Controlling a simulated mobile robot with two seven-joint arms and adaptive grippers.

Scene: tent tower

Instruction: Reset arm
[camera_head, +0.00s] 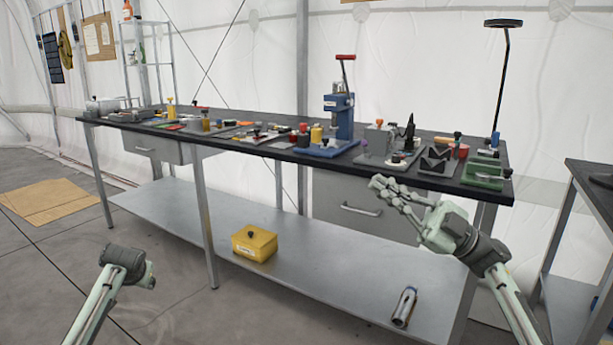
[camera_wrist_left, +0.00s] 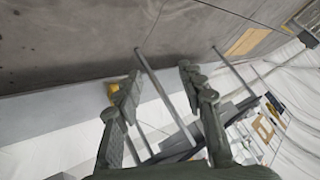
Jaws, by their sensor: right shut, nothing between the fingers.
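My right gripper (camera_head: 381,186) is in front of the workbench at the right, its grey-green fingers pointing up and left. Its fingers are together and hold nothing. My left arm comes in at the lower left of the head view, and its end (camera_head: 128,264) is over the floor, apart from the bench. Its fingers do not show clearly there. In the left wrist view my left gripper (camera_wrist_left: 160,74) has its two fingers spread apart with nothing between them.
The long dark workbench (camera_head: 232,139) carries several tools and a blue press (camera_head: 339,112). Its grey lower shelf (camera_head: 165,208) holds a yellow box (camera_head: 254,243) and a metal cylinder (camera_head: 404,307). Another table (camera_head: 590,187) stands at the right. The floor at the left is open around a tan mat (camera_head: 47,200).

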